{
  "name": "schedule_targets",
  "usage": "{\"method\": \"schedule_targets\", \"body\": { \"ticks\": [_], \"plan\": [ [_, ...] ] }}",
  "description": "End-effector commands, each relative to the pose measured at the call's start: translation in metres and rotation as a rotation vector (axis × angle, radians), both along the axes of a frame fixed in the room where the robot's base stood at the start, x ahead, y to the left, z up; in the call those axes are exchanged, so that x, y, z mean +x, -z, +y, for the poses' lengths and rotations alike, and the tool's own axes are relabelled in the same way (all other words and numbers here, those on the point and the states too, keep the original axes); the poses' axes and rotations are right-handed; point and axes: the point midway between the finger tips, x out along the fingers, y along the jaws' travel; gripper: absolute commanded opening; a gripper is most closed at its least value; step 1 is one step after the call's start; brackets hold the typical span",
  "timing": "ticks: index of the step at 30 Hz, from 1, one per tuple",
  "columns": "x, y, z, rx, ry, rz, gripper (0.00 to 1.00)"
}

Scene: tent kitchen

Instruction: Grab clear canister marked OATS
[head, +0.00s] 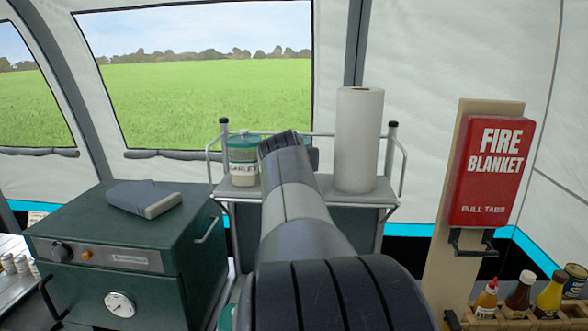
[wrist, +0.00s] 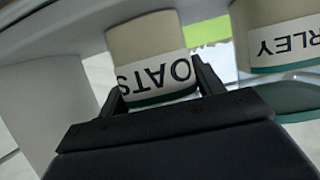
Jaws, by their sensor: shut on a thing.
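The clear canister marked OATS (wrist: 145,38) shows upside down in the wrist view, with pale contents, a white label and a green lid. My gripper (wrist: 160,84) has one finger on each side of it near the lid end and is shut on it. In the head view my arm hides the canister and the fingers. I cannot tell whether the canister still touches the shelf. The similar BARLEY canister (head: 243,162) stands on the shelf just left of my arm; it also shows at the right of the wrist view (wrist: 278,30).
The metal shelf (head: 368,197) has a raised rail. A paper towel roll (head: 358,140) stands on it to the right of my arm. A green oven (head: 125,235) with a grey cloth (head: 144,198) on top is at left. A fire blanket box (head: 490,170) hangs at right above sauce bottles.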

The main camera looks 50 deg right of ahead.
Motion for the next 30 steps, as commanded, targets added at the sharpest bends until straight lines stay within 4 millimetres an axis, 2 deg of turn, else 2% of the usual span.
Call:
{"method": "schedule_targets", "body": {
  "ticks": [5, 16, 20, 30],
  "plan": [
    [0.0, -0.002, 0.0, -0.002, -0.001, -0.002, 0.27],
    [0.0, -0.009, 0.0, -0.003, 0.0, -0.003, 0.27],
    [0.0, -0.024, 0.0, -0.004, 0.0, -0.004, 0.27],
    [0.0, -0.076, 0.0, -0.004, 0.001, -0.004, 0.27]
  ]
}}
